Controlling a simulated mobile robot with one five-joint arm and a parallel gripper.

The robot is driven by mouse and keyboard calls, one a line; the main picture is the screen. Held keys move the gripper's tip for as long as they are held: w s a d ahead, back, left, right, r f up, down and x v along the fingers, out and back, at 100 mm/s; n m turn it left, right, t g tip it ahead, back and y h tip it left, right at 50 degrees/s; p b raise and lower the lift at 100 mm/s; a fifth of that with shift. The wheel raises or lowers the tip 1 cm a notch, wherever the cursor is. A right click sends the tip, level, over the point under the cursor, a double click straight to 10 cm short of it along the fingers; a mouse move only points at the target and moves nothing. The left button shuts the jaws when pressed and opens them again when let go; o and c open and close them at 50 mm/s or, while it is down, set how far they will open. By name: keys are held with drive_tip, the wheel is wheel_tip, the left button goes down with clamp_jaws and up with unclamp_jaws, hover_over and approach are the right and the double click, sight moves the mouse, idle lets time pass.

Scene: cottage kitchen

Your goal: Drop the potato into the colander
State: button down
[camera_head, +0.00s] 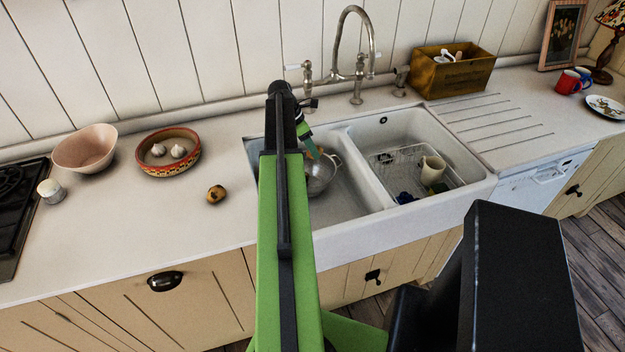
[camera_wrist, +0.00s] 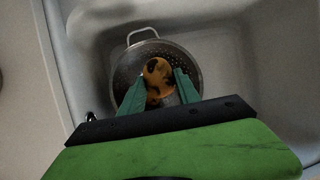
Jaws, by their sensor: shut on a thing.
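A steel colander (camera_head: 318,182) with a loop handle stands in the left basin of the white sink, partly hidden by my arm. It also shows in the wrist view (camera_wrist: 128,62). My gripper (camera_wrist: 159,78) is over the colander, its green fingers shut on an orange-brown potato with dark patches (camera_wrist: 157,70). I cannot tell how high the potato is above the colander's bottom. In the head view only a small part of my gripper (camera_head: 312,146) shows past the arm. Another round, brown-yellow, dark-spotted item, like a potato (camera_head: 216,194), lies on the counter left of the sink.
The right basin (camera_head: 395,130) holds a wire rack (camera_head: 400,160) and a cream jug (camera_head: 432,170). The tap (camera_head: 357,60) rises behind the sink. A pink bowl (camera_head: 86,149) and a patterned bowl with garlic (camera_head: 168,170) stand on the left counter. A wooden box (camera_head: 452,78) stands behind the right basin.

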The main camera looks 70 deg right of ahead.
wheel_tip(320, 180, down, 6)
drive_tip(key=b, duration=0.5)
drive_tip(key=shift+b, duration=0.4)
drive_tip(key=c, duration=0.8)
unclamp_jaws()
drive_tip(key=shift+r, duration=0.15)
